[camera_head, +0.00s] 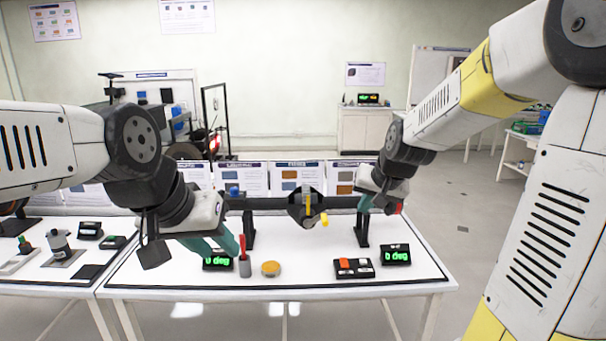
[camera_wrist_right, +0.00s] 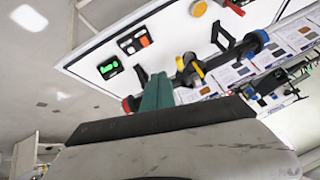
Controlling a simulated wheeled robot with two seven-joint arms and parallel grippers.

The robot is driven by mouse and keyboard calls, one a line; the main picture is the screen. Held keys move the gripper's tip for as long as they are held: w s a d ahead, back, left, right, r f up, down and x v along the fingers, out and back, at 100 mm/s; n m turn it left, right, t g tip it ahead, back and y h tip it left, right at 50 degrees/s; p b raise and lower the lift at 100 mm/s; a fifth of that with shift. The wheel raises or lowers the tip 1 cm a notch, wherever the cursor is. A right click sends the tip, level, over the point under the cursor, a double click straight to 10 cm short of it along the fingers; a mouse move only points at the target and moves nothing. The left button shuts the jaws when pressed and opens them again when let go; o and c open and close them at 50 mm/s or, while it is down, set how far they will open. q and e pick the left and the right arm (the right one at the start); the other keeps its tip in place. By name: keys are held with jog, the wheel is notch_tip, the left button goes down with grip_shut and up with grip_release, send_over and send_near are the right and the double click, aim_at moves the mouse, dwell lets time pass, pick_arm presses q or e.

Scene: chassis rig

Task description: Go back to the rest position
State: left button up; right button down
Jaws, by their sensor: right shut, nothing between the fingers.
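My left gripper (camera_head: 219,245), with teal fingers, hangs over the white table near the red-handled tool (camera_head: 243,243). Its fingers look apart, with nothing seen between them. My right gripper (camera_head: 377,205) is near the right, red-ended part of the dark horizontal bar (camera_head: 340,202). In the right wrist view its teal fingers (camera_wrist_right: 157,90) are together and empty, in front of the bar (camera_wrist_right: 215,65). Whether they touch the bar cannot be told. The bar carries a central hub with a yellow lever (camera_head: 324,219) and rests on black stands.
The white table (camera_head: 310,284) holds a yellow round piece (camera_head: 270,268), a button box (camera_head: 353,267) and green displays, one at the right (camera_head: 396,255). A second table (camera_head: 40,285) with small devices adjoins at the left. Floor is open at the right.

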jog(key=s+r+n, duration=0.1)
jog(key=s+r, duration=0.1)
jog(key=s, duration=0.9)
jog(key=s+a+r+n+g, duration=0.1)
jog(key=s+r, duration=0.1)
jog(key=s, duration=1)
jog(key=shift+a+n, duration=0.15)
jog(key=shift+n, duration=0.15)
